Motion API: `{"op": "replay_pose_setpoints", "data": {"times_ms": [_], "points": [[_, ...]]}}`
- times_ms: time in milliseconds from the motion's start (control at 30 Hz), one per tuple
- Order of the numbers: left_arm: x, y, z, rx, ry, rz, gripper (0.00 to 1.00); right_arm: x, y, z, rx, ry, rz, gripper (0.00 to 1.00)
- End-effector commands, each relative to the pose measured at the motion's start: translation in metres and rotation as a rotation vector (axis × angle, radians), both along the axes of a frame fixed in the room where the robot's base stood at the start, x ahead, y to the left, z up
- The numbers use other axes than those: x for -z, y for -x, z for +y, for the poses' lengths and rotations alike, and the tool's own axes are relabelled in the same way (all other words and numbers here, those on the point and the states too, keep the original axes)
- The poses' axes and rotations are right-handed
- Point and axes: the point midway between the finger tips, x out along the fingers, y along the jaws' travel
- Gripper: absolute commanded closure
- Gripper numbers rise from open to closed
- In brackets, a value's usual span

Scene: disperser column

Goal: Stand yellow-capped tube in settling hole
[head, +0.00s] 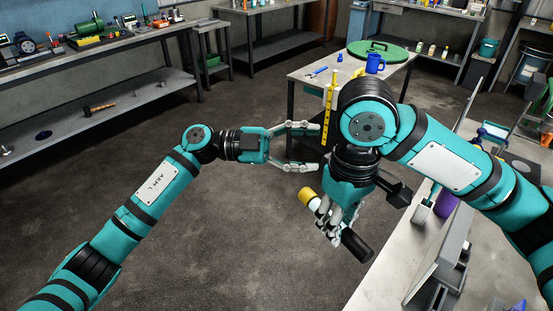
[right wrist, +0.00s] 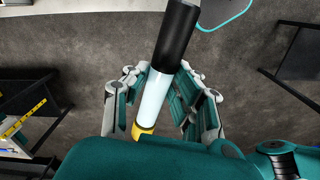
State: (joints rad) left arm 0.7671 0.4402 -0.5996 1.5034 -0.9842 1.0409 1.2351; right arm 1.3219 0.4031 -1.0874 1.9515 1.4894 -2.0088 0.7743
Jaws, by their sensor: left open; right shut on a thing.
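The yellow-capped tube (head: 357,245) is in my right gripper (head: 331,220), held in the air above the floor, left of the right-hand workbench. In the head view it lies tilted, its yellow cap at the upper left and its black end at the lower right. In the right wrist view the tube (right wrist: 160,88) shows a pale middle between the fingers, with the black end pointing up and the yellow cap near the palm. My left gripper (head: 318,147) is open and empty, higher in the picture. I cannot make out the settling hole in either view.
The floor at left is clear.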

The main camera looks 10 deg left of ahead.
Motion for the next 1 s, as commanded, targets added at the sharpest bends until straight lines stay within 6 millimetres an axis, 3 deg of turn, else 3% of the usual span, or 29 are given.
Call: {"op": "replay_pose_setpoints", "data": {"times_ms": [33,100,200,300,433,567,1000], "points": [[-0.023,0.024,-0.004,0.088,-0.12,-0.077,0.45,0.0,0.0,0.0,0.0,-0.001,-0.001,1.0],[-0.033,0.052,-0.003,0.171,-0.299,-0.138,0.45,0.0,0.0,0.0,0.0,-0.001,-0.001,1.0],[-0.038,0.076,0.009,0.213,-0.543,-0.2,0.45,0.0,0.0,0.0,0.0,-0.001,-0.001,1.0],[-0.039,0.088,0.025,0.2,-0.737,-0.238,0.45,0.0,0.0,0.0,0.0,-0.001,-0.001,1.0],[-0.041,0.094,0.04,0.162,-0.887,-0.26,0.45,0.0,0.0,0.0,0.0,-0.001,-0.001,1.0],[-0.038,0.095,0.044,0.144,-0.94,-0.265,0.45,0.0,0.0,0.0,0.0,-0.001,-0.001,1.0],[0.019,0.097,-0.002,0.147,-0.937,-0.262,0.45,0.0,0.0,0.0,0.0,0.0,0.0,1.0]]}}
